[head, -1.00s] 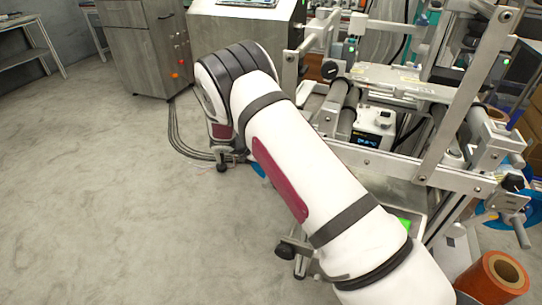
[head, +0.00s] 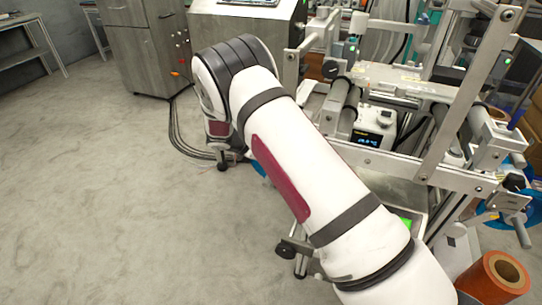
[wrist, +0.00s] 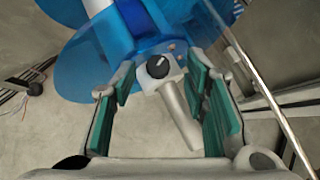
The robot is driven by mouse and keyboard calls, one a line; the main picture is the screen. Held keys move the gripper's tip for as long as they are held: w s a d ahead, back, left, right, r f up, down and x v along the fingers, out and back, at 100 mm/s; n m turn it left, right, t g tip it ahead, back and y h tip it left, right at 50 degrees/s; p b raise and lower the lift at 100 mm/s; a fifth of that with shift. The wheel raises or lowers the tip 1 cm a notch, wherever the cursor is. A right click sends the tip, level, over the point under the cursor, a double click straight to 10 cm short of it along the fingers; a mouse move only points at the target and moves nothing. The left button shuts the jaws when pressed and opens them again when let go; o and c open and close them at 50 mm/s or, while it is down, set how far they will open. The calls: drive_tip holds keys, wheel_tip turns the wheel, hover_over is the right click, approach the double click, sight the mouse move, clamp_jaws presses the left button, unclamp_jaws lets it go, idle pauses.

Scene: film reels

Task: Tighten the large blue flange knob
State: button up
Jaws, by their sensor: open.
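In the wrist view, large translucent blue flange discs (wrist: 85,70) fill the top. A black round knob (wrist: 158,66) with a white pointer line sits on a light grey block in front of the blue hub. A grey lever (wrist: 180,115) extends down from that block. My gripper (wrist: 160,74) is open, with green pads on both sides of the knob and lever in the picture. I see no clear contact. In the head view my arm hides the gripper and knob; only a sliver of blue (head: 258,168) shows beside the arm.
A metal roller machine (head: 400,170) stands on the right, with another blue disc (head: 500,203) and an orange roll (head: 495,278) near it. A thin metal rod (wrist: 255,80) runs close to my gripper's right finger. Cables lie on the floor; the left floor is clear.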

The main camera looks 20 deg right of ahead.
drive_tip(key=v, duration=0.6)
drive_tip(key=shift+s+a+r, duration=0.1)
drive_tip(key=shift+a, duration=0.1)
drive_tip(key=shift+r, duration=0.1)
drive_tip(key=s+a+r+n+t+y+p, duration=0.1)
drive_tip(key=s+a+r+n+t+y, duration=0.1)
drive_tip(key=s+r+n, duration=0.25)
drive_tip(key=b+x, duration=0.3)
drive_tip(key=x, duration=1.1)
drive_tip(key=shift+d+f+b, duration=0.1)
drive_tip(key=shift+b, duration=0.2)
drive_tip(key=shift+c, duration=0.2)
clamp_jaws()
